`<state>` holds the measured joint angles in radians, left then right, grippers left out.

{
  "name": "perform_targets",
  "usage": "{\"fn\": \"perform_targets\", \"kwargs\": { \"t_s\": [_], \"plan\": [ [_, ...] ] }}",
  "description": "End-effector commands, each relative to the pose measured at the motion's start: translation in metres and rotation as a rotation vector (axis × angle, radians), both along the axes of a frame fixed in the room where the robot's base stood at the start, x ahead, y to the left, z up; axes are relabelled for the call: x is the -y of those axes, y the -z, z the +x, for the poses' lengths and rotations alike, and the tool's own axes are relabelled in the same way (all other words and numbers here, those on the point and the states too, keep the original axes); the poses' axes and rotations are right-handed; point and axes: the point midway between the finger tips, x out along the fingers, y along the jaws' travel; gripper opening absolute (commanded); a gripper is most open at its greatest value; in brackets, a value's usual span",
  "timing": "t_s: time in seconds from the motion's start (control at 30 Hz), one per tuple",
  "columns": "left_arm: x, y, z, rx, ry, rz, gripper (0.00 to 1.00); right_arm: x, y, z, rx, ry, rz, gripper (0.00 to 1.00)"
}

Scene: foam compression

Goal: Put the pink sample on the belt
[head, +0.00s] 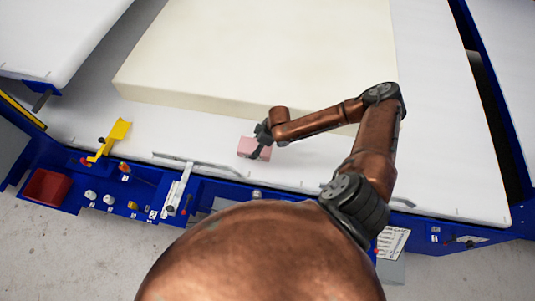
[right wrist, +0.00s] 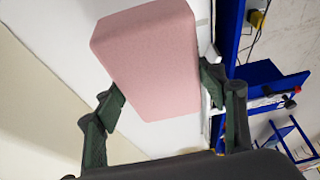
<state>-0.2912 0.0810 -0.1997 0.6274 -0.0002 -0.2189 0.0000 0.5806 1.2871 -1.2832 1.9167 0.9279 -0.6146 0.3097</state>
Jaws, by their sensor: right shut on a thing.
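The pink sample (head: 248,147) is a small pink block at the front part of the white belt (head: 330,168). My right gripper (head: 263,140) reaches it from the right and is shut on it. In the right wrist view the pink sample (right wrist: 152,60) sits between the two green-padded fingers of the right gripper (right wrist: 160,105). The white belt surface lies behind and below it. I cannot tell whether the sample touches the belt or is just above it. My left gripper is not in view.
A large cream foam slab (head: 260,45) lies on the belt behind the gripper. A blue front rail with a yellow lever (head: 113,135), knobs and a red bin (head: 46,187) runs along the near edge. The belt's right side is clear.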

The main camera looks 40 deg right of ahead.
Motion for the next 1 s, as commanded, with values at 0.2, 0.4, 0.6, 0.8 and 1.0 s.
{"fn": "perform_targets", "kwargs": {
  "t_s": [0.2,0.4,0.6,0.8,1.0],
  "plan": [
    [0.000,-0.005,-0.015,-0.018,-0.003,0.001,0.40,0.025,0.037,-0.015,-0.001,0.001,0.000,0.52],
    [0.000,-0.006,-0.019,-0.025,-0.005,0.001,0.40,0.034,0.050,-0.021,-0.001,0.001,0.000,0.52],
    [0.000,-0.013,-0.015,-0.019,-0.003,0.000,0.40,0.037,0.075,-0.025,-0.001,0.000,0.002,0.52],
    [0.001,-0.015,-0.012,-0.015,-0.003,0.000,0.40,0.038,0.088,-0.024,0.000,0.000,0.001,0.52],
    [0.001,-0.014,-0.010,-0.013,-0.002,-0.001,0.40,0.038,0.088,-0.024,-0.001,0.001,0.001,0.52]
  ]
}}
